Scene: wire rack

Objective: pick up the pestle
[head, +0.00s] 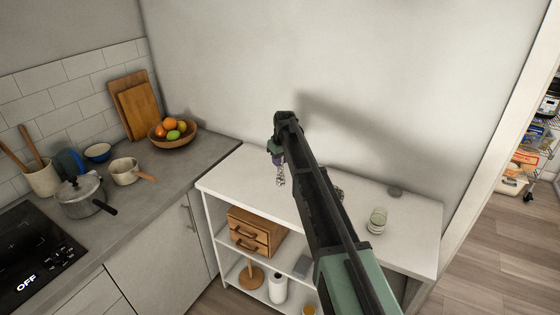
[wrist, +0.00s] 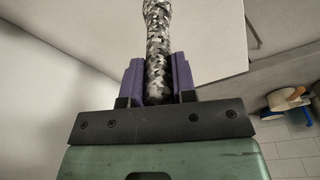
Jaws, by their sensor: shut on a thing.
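The pestle (wrist: 159,45) has a black, white and grey speckled pattern. In the wrist view it lies between the two purple finger pads of my gripper (wrist: 160,80), which are shut on it. Its far end runs out of the top of that view. In the head view the pestle (head: 281,177) hangs below my gripper (head: 278,158), over the left part of the white shelf top (head: 238,174). It looks raised above the surface, though the exact gap is hard to tell.
A glass jar (head: 377,220) and a small grey round item (head: 395,191) stand on the shelf top at right. My arm hides its middle, where a dark object partly shows. A fruit bowl (head: 172,141), saucepan (head: 125,171) and pot (head: 80,196) stand on the left counter.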

